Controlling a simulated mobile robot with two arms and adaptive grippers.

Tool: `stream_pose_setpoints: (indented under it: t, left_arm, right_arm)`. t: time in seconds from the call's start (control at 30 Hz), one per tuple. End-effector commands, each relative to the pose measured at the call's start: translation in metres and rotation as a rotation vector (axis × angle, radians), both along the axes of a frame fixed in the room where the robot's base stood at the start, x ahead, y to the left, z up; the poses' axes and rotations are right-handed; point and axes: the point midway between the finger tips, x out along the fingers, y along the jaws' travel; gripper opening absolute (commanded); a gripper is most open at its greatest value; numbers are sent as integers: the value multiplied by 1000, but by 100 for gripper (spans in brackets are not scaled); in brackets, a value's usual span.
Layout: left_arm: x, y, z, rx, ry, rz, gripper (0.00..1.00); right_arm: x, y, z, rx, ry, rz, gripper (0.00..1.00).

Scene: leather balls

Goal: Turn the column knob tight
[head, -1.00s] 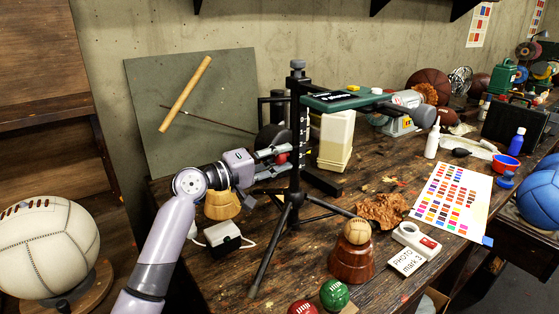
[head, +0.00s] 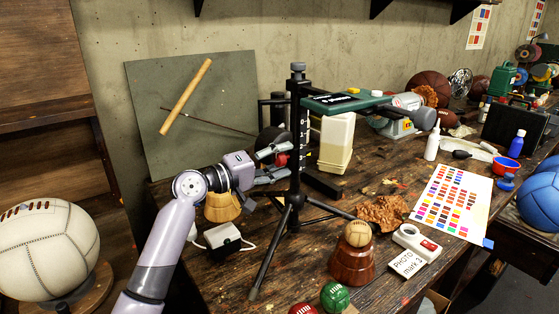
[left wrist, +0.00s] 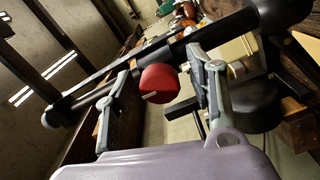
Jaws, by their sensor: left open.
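The column knob (head: 282,160) is small and red and sits on the side of the black upright column (head: 296,135) of the tripod stand. My left gripper (head: 285,161) reaches in from the left with its fingers spread, one above and one below the knob. In the left wrist view the red knob (left wrist: 159,84) has a pale line on its face and lies between the two open fingers, with visible gaps beside it. The column runs diagonally behind it. My right gripper is not in view.
The stand's green arm (head: 345,101) extends right above a cream container (head: 336,142). Its tripod legs spread over the bench. A small ball (head: 358,233) rests on a brown stand (head: 352,262).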

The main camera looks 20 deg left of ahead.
Motion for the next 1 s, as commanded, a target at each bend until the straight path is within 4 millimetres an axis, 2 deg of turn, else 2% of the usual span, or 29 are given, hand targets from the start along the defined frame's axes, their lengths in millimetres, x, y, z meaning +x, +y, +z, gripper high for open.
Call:
stream_pose_setpoints:
  t: [0.17, 0.6, 0.8, 1.0]
  left_arm:
    - [-12, 11, -1, 2, 1, 2, 51]
    - [-80, 64, -2, 2, 3, 2, 51]
    - [-93, 73, -1, 1, 2, 1, 51]
    - [-94, 74, 0, 1, 1, 0, 51]
  right_arm:
    - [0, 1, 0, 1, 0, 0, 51]
    - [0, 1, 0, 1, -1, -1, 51]
    - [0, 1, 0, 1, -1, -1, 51]
    - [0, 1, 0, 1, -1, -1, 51]
